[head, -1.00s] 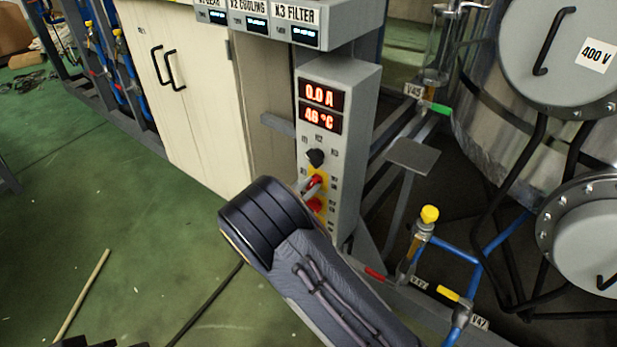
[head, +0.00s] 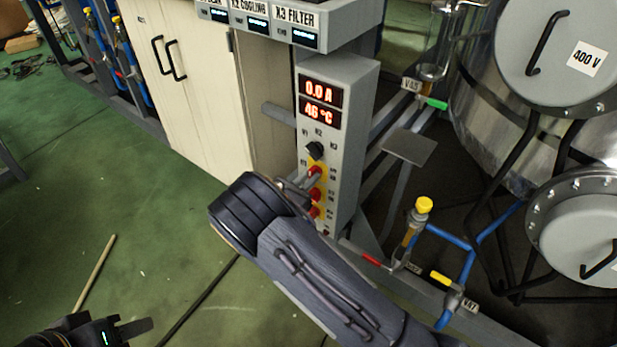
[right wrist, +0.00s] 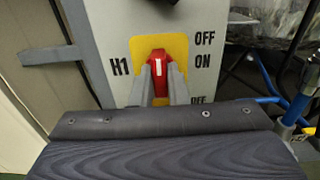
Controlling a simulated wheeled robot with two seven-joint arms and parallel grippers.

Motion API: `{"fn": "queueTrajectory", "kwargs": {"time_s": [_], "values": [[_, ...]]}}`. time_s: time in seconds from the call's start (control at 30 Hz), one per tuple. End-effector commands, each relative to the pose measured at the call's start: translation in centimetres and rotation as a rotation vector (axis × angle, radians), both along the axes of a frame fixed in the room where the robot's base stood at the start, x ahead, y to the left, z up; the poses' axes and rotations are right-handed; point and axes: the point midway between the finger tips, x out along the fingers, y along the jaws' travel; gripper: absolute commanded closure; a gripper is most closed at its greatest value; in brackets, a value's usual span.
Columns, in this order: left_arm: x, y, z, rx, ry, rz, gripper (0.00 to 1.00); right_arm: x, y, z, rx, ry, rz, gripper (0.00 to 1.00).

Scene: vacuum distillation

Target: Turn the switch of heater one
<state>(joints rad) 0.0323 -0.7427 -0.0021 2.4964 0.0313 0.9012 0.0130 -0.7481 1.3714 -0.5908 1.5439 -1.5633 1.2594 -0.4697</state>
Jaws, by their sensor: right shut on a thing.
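The control box (head: 350,140) stands in the middle of the head view, with red displays reading 0.0 A and 46 °C. The heater one switch is a red knob (right wrist: 158,62) on a yellow plate (right wrist: 178,48), labelled H1, with OFF and ON to its right. Its white mark is at the top, pointing up in the right wrist view. My right gripper (right wrist: 158,78) is shut on this knob, one finger on each side. In the head view, its arm hides part of the lower panel. My left gripper (head: 112,330) is at the lower left, away from the box, and cut off by the frame.
A black knob (head: 315,150) sits above the red switches, and another red switch (head: 315,195) is just below. A shelf of labelled displays (head: 275,35) overhangs the box. A cream cabinet (head: 190,100) stands left; pipes and valves (head: 445,245) are at right. Green floor is open at left.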

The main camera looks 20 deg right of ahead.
Motion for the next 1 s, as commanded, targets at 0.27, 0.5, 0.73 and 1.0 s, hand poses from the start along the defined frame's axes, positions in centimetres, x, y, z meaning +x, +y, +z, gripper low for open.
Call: {"fn": "queueTrajectory", "kwargs": {"time_s": [0.27, 0.5, 0.73, 1.0], "values": [[0.0, 0.0, 0.0, 0.0, 0.0, 0.0, 0.64, -0.1, 0.1, -0.2, -0.001, 0.006, 0.001, 0.84], [0.0, 0.0, 0.0, 0.0, 0.0, 0.0, 0.64, 0.0, 0.0, -0.1, 0.0, 0.002, 0.001, 0.65], [0.0, 0.0, 0.0, 0.0, 0.0, 0.0, 0.64, -0.2, 0.3, 0.0, -0.001, 0.001, 0.001, 0.65], [0.0, 0.0, 0.5, 0.0, 0.0, 0.0, 0.64, -2.6, 3.5, 0.0, 0.0, 0.002, 0.005, 0.65]]}}
